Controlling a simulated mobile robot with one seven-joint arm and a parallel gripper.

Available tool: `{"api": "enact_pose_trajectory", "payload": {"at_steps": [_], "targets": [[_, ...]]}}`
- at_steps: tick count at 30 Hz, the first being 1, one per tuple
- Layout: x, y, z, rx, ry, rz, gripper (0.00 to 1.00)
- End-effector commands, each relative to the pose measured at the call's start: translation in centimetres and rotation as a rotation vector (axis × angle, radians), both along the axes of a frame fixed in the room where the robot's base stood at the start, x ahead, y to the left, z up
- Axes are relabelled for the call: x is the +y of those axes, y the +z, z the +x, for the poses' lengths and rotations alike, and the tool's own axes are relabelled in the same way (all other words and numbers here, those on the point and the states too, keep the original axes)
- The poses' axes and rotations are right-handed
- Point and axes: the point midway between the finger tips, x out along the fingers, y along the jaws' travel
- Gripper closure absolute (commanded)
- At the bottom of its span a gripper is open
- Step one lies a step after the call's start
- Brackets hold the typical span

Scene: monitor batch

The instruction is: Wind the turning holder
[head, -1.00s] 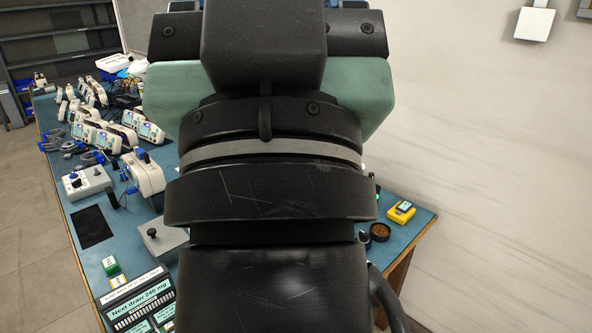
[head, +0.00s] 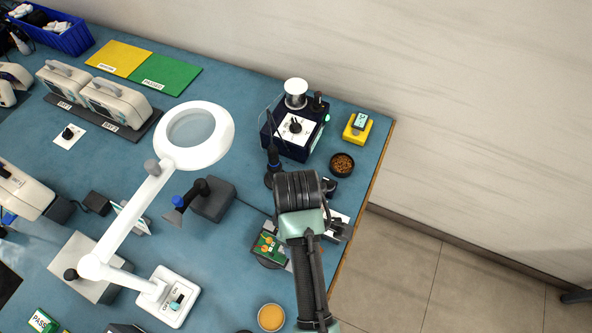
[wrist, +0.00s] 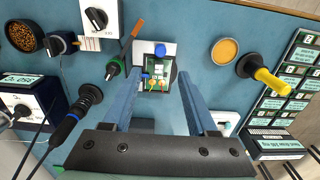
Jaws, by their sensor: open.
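A turning holder with a green circuit board (head: 268,247) stands on the blue bench, left of my arm in the head view. In the wrist view the board (wrist: 157,78) lies just beyond my fingertips, with a blue knob (wrist: 160,50) and a pale plate at its far side. My gripper (wrist: 160,78) is open and empty, with its two blue fingers apart. The fingers point toward the board, one to each side of it in the picture; I see no contact. In the head view my arm hides part of the holder and the fingers cannot be made out.
A white magnifier lamp (head: 203,137) reaches over the bench to the left. A soldering iron (wrist: 72,118) and a green-and-orange tool (wrist: 122,55) stand left of the board. An orange round tin (wrist: 225,51) and a yellow-handled tool (wrist: 268,77) are to its right. A brown-filled bowl (head: 342,164) sits near the bench edge.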

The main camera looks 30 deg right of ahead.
Motion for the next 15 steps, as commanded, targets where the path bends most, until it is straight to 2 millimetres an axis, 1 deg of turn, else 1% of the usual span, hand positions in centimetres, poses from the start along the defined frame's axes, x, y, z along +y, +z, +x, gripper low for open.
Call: {"api": "enact_pose_trajectory", "payload": {"at_steps": [5,12,15], "targets": [[0.1,-2.7,-0.2,0.007,0.001,0.002,0.42],[0.1,-7.8,-0.2,0.004,0.0,0.002,0.42],[0.0,-9.6,-0.1,0.002,-0.001,0.001,0.42]]}}
